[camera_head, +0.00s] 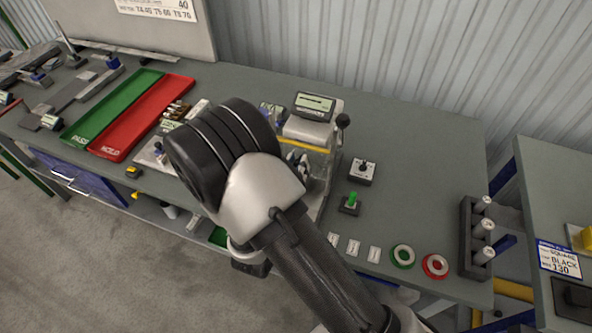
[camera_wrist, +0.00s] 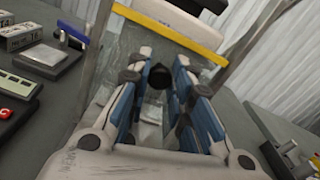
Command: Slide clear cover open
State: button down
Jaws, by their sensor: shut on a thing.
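The clear cover (camera_wrist: 120,52) is a see-through panel in the wrist view, with a yellow strip (camera_wrist: 170,32) across its far end. In the head view the yellow strip (camera_head: 318,149) shows just below the white device with a display (camera_head: 312,106). My gripper (camera_wrist: 160,76) has its two blue-sided fingers on either side of a dark round knob (camera_wrist: 160,75) in front of the panel, and it is shut on this knob. In the head view my arm hides most of the cover and all but a little of the gripper.
A lever with a black ball (camera_head: 343,120) stands right of the device. A rotary switch box (camera_head: 362,171) and a green button (camera_head: 351,200) are close by. Green (camera_head: 403,256) and red rings (camera_head: 435,266) lie at the front edge. The table's back right is clear.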

notch_tip(320, 180, up, 8)
jog(key=p, duration=0.4)
jog(key=shift+r, duration=0.2)
jog(key=c, duration=1.4)
grip_release()
jog(key=shift+s, duration=0.1)
jog(key=v, duration=1.2)
